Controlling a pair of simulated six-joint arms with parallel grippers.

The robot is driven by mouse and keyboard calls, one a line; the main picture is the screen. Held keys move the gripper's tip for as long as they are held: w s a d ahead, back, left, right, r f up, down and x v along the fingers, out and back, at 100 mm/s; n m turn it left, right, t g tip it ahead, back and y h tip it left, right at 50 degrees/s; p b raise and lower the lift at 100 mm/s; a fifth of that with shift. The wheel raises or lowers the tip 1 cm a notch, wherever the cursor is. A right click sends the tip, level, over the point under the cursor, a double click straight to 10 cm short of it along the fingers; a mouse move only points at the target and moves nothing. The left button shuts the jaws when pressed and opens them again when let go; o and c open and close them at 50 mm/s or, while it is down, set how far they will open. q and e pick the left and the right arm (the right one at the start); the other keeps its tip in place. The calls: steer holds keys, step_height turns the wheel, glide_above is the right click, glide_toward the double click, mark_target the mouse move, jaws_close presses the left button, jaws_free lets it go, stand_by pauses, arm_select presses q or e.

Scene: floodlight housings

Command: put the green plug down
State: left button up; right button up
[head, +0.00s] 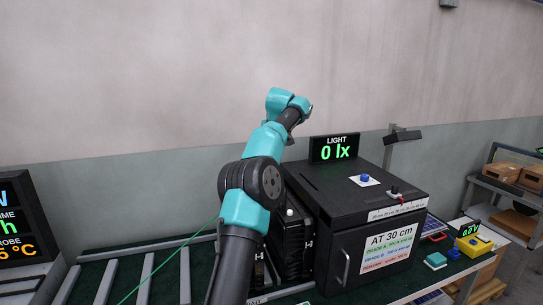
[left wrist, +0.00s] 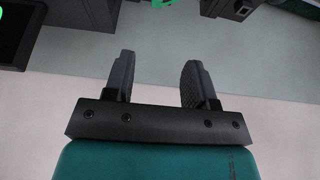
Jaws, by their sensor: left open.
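I cannot make out the green plug for certain in either view. A thin green cable (head: 165,262) runs up from the lower left to behind my left arm in the head view. A small bright green bit (left wrist: 161,3) shows at the top edge of the left wrist view; I cannot tell what it is. My left gripper (left wrist: 157,82) is open, with nothing between its two dark fingers. In the head view my left arm reaches up over the bench, its end near the light display, and its fingers are mostly hidden. My right gripper is in neither view.
A black test box (head: 345,200) stands right of my left arm, with a blue knob (head: 365,177) on top and the "0 lx" display (head: 334,148) behind. Dark housings (head: 290,245) stand beside it. A teal block (head: 435,261) and yellow meter (head: 474,245) sit to the right.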

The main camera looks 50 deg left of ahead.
arm_select(q)
steer(key=x, duration=1.1)
steer(key=shift+w+d+f, duration=0.15)
steer(key=shift+w+f, duration=0.05)
steer(key=shift+f, duration=0.15)
steer(key=shift+x, duration=2.6)
jaws_close()
